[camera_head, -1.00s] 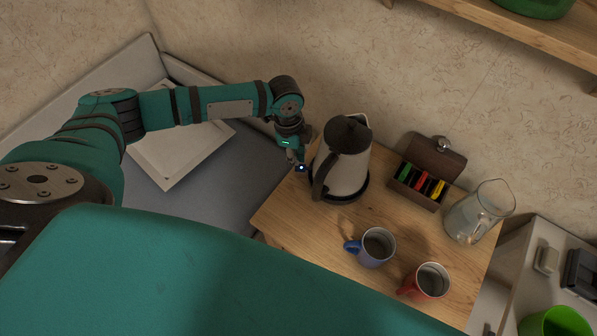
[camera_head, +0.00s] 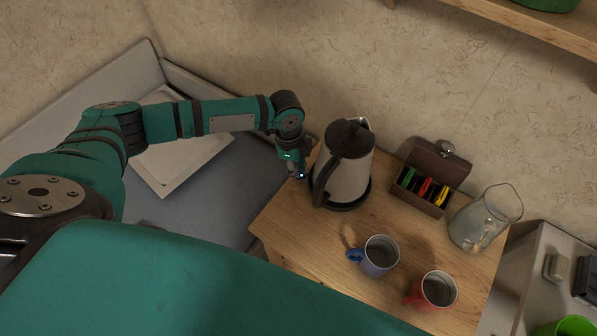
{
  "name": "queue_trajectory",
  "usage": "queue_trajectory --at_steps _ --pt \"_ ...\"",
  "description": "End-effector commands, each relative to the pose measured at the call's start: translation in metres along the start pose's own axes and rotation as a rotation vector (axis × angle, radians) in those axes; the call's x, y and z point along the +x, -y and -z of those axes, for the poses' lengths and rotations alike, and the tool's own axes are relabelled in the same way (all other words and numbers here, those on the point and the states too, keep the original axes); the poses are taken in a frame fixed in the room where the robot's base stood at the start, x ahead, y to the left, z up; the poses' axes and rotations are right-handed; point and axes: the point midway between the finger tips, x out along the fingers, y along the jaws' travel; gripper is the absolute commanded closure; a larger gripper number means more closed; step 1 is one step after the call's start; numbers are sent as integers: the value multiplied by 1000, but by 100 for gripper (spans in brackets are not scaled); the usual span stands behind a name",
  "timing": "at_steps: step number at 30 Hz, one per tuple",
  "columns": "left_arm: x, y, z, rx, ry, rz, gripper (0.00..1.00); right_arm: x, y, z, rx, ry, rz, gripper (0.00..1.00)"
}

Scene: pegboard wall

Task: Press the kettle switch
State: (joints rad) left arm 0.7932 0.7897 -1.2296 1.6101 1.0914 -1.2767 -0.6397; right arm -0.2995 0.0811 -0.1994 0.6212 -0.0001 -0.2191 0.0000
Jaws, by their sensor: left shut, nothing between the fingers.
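The kettle (camera_head: 345,172) is pale with a dark lid and a dark handle. It stands upright on its dark round base on the wooden table, near the back left. I cannot make out its switch. My left gripper (camera_head: 300,176) is shut and empty, pointing down just left of the kettle's lower handle. A small gap seems to lie between the fingertips and the kettle, but contact is hard to judge. My right gripper is not in view.
A blue mug (camera_head: 380,256) and a red mug (camera_head: 437,290) stand at the table's front. An open box of colored packets (camera_head: 421,192) and a glass jug (camera_head: 484,219) stand right of the kettle. A bed (camera_head: 228,190) lies left of the table (camera_head: 300,236).

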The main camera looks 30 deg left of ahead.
Motion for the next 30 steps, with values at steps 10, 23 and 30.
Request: queue_trajectory --at_steps 10,23,30 --pt "-15 -1 -29 -1 1 -2 100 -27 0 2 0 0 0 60" --pt "-29 0 -30 0 1 2 100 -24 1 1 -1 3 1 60" --pt "-80 0 -29 1 -1 4 100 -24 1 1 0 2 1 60"
